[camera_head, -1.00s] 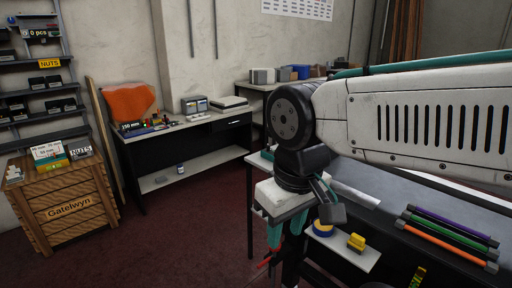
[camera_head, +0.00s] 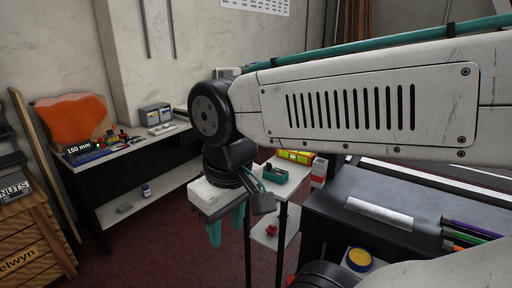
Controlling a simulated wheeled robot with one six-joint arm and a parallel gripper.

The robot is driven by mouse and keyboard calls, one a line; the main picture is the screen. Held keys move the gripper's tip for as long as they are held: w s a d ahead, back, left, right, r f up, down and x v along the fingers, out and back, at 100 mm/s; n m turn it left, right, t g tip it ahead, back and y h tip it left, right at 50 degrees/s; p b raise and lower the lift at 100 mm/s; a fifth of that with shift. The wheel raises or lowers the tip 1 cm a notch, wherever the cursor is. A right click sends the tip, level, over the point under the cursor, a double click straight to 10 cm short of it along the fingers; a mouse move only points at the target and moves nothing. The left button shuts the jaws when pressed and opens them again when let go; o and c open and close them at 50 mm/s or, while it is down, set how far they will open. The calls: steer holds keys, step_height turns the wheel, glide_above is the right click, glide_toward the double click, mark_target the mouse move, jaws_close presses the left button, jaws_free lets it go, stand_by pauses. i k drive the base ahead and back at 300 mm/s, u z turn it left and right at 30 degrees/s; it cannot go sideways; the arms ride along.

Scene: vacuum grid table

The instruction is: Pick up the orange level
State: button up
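No level that is plainly orange can be made out. A short yellow bar with a greenish middle (camera_head: 296,157), which looks like a level, lies beyond my gripper on a small stand. A thin orange bar (camera_head: 457,244) shows partly at the right edge, beside purple and green ones; I cannot tell whether it is a level. My gripper (camera_head: 226,232) points down left of the stand, its teal fingers apart with nothing seen between them. It is well away from both bars.
The small stand also holds a teal tray (camera_head: 276,175); a red item (camera_head: 271,230) is on its lower shelf. A dark bench (camera_head: 340,195) with a white sheet (camera_head: 380,213) fills the right. A workbench (camera_head: 150,147) and wooden crate (camera_head: 30,245) stand left. Red floor between is clear.

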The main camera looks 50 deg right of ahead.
mark_target(306, 158)
steer(key=i, duration=3.45)
steer(key=z, duration=4)
steer(key=i, duration=0.5)
steer(key=u, duration=0.05)
